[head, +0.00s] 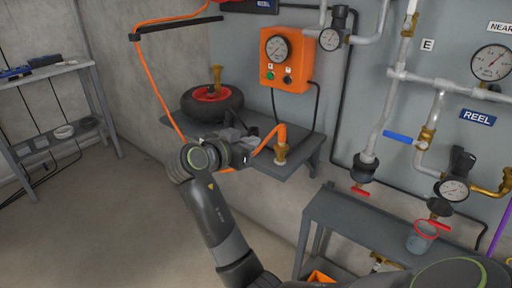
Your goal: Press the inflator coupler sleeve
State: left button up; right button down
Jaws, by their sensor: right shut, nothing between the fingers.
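The brass coupler (281,154) stands upright on the grey wall shelf (303,166), with the end of the orange hose (269,139) bending down into its top. My right gripper (243,150) is to the left of the coupler, apart from it in the picture, over the shelf's front part. It is shut and holds nothing; its fingers are small and partly hidden by its own wrist. A wheel with a black tyre (203,106) and red hub lies on the shelf's left part, with a brass fitting (217,78) upright on it. My left gripper is not in view.
An orange box (284,62) with a gauge and buttons hangs on the wall above the shelf. The hose runs down the left, behind my arm. Pipes, valves and gauges fill the right wall above a grey bench (352,217). A grey rack (61,130) stands at left; the floor between is clear.

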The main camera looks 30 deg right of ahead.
aim_at(279, 144)
jog(key=shift+s, duration=0.1)
jog(key=shift+d, duration=0.1)
